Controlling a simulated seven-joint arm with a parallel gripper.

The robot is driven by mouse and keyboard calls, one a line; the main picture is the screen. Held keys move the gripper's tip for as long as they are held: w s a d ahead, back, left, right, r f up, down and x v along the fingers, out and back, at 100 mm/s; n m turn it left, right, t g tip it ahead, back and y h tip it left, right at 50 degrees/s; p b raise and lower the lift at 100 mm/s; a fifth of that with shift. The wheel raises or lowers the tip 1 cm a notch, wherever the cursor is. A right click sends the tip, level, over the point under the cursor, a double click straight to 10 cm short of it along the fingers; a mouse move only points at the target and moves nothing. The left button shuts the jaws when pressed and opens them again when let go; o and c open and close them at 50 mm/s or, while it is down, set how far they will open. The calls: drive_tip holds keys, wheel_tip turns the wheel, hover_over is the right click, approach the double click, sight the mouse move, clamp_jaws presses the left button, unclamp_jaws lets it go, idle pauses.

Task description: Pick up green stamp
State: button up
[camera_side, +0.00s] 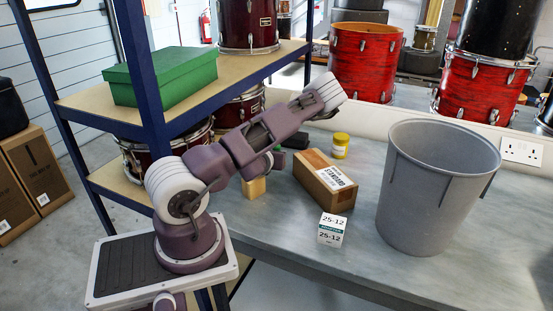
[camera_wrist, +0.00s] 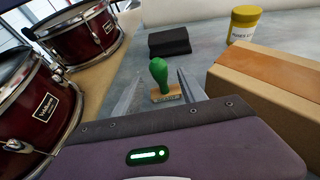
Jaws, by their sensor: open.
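The green stamp (camera_wrist: 159,72) stands upright on the bench in the wrist view, with a rounded green handle and a pale wooden base. My gripper (camera_wrist: 160,80) is open, one finger to the left of the stamp and one to the right. The base shows between the fingers, and I see no clear contact. In the side view my arm hides most of the gripper area. A pale wooden block (camera_side: 254,187) shows under the arm there; I cannot tell whether it is the stamp's base.
A cardboard box (camera_side: 326,180) lies right of the gripper, also in the wrist view (camera_wrist: 265,82). A yellow-lidded jar (camera_side: 340,146), a dark folded item (camera_wrist: 169,42), a white label cube (camera_side: 331,230) and a grey bin (camera_side: 435,190) stand around. Shelving with drums (camera_wrist: 45,108) is at left.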

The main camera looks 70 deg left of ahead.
drive_tip(key=x, duration=0.7)
drive_tip(key=shift+w+a+f, duration=0.1)
drive_tip(key=shift+w, duration=0.05)
clamp_jaws()
